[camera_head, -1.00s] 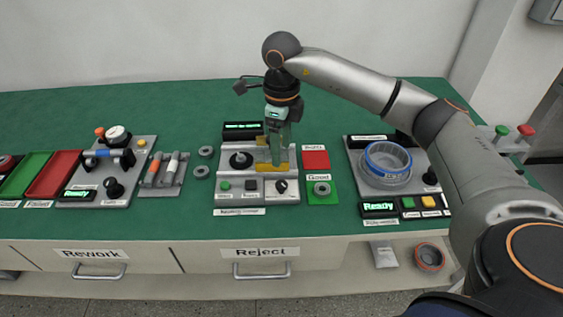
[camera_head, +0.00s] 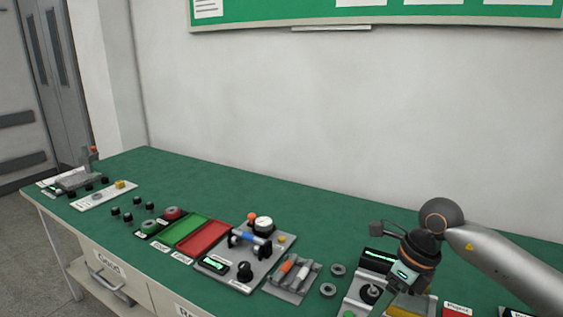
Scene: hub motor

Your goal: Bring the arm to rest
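My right arm (camera_head: 505,262) comes in from the right in the head view. Its dark wrist with a lit green display (camera_head: 404,272) hangs over the grey fixture (camera_head: 352,303) at the lower right. The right gripper's fingers run down to the bottom edge and are largely cut off, so I cannot tell whether they are open or shut. A yellow part (camera_head: 408,304) shows beneath the wrist. My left arm and gripper are not in view.
The green-topped bench (camera_head: 150,172) runs along the wall. A gauge fixture (camera_head: 250,262), green tray (camera_head: 186,232), red tray (camera_head: 206,238), marker holder (camera_head: 291,279) and two grey rings (camera_head: 333,278) stand on it. The bench's back strip is clear.

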